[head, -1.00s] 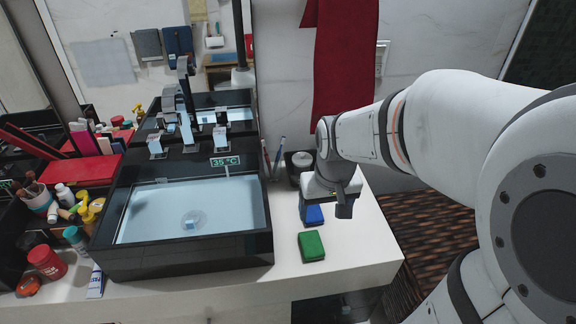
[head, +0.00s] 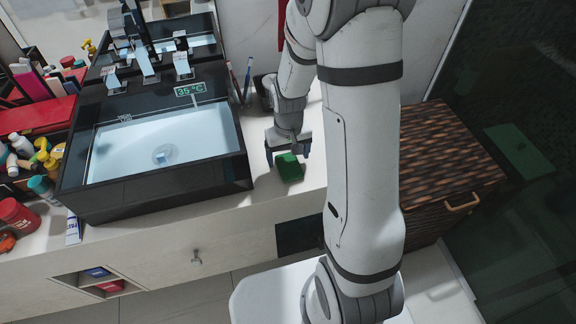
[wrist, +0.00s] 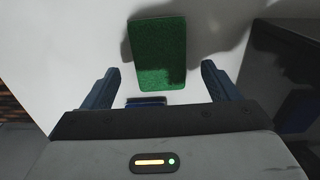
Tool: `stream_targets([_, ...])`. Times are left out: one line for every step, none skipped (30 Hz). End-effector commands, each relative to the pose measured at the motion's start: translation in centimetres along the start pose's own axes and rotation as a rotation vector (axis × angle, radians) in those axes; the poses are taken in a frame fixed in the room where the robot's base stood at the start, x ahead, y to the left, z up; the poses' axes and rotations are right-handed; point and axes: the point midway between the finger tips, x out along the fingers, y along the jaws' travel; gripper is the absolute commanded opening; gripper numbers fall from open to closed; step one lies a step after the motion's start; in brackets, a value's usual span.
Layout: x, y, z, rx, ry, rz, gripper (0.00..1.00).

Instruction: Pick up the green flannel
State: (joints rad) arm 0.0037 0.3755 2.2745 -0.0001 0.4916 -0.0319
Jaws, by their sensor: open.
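The green flannel (head: 289,168) is a small folded block lying on the white counter to the right of the sink. It also shows in the wrist view (wrist: 158,50), ahead of the fingers and roughly centred between them. My gripper (head: 288,156) is open and empty, pointing down just above and behind the green flannel. Its two blue fingers (wrist: 160,72) are spread wider than the cloth, and a shadow falls on the cloth. I cannot tell the exact height of the fingertips above it.
A blue flannel (wrist: 147,100) shows partly near my gripper's palm. The black vessel sink (head: 160,195) with water stands left of my gripper. Toothbrushes (head: 247,80) stand behind. Bottles and a red tub (head: 18,214) crowd the far left. The counter's front edge is close to the flannel.

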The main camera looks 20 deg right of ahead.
Motion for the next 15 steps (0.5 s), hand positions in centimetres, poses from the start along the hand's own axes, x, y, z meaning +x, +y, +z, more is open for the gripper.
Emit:
stream_targets([0.8, 0.0, 0.1, 0.000, -0.005, 0.000, 0.82])
stream_targets([1.2, 0.0, 0.1, 0.000, -0.004, 0.000, 0.82])
stream_targets([1.6, 0.0, 0.1, 0.000, -0.004, 0.000, 0.82])
stream_targets([1.9, 0.0, 0.1, 0.000, -0.004, 0.000, 0.82])
stream_targets([2.0, 0.0, 0.0, 0.000, -0.002, 0.000, 0.82])
stream_targets([2.2, 0.0, 0.0, -0.001, -0.001, 0.000, 0.82])
stream_targets([2.2, 0.0, 0.0, -0.001, 0.000, 0.000, 0.82])
stream_targets([2.3, 0.0, 0.0, -0.001, 0.000, 0.000, 0.82])
stream_targets([2.3, 0.0, 0.0, -0.001, 0.000, 0.000, 0.82])
stream_targets([2.3, 0.0, 0.0, -0.001, 0.000, 0.000, 0.82])
stream_targets([2.2, 0.0, 0.0, -0.001, 0.000, 0.000, 0.82])
stream_targets([2.2, -0.1, 0.0, -0.001, 0.000, 0.000, 0.82])
stream_targets([2.2, -0.1, 0.0, -0.001, 0.000, 0.000, 0.82])
stream_targets([2.2, -0.1, 0.0, -0.001, 0.000, 0.000, 0.79])
stream_targets([2.2, -0.1, 0.0, -0.001, 0.000, 0.000, 0.76])
